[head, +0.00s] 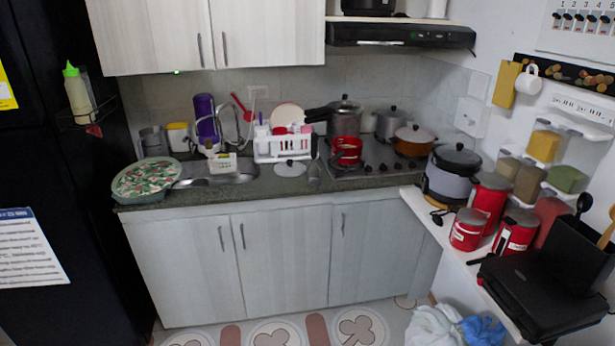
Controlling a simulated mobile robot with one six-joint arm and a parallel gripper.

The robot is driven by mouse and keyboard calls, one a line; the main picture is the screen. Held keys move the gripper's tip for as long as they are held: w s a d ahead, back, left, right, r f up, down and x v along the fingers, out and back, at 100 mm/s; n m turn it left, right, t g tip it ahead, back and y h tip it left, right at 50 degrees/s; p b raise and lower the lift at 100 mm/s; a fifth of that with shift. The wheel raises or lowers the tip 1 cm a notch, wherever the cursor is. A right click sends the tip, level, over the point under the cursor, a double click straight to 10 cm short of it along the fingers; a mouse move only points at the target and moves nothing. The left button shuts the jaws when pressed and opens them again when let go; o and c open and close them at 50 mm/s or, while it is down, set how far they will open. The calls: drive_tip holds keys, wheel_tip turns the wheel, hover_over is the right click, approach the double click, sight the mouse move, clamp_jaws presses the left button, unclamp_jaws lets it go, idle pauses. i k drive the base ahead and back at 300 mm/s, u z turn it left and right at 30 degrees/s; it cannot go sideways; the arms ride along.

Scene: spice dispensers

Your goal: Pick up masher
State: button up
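I cannot make out the masher for sure. A utensil (314,168) with a dark upper part and a grey lower end shows at the counter between the white dish rack and the stove; it is too small to tell what it is. Other utensils, a black ladle-like one (584,203) and a wooden one (608,228), stand at the right edge by the black appliance, partly cut off. My gripper is not in view.
The dark counter (190,198) holds a sink, a dish rack (282,147) and a stove (375,164) with several pots. A white shelf (440,225) at right carries a cooker (451,175), red canisters and a black appliance (545,290). Floor before the cabinets is open.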

sight(313, 182)
drive_tip(key=u, duration=1.05)
drive_tip(key=i, duration=1.05)
drive_tip(key=u, duration=0.3)
drive_tip(key=k, duration=0.3)
drive_tip(key=u, duration=0.35)
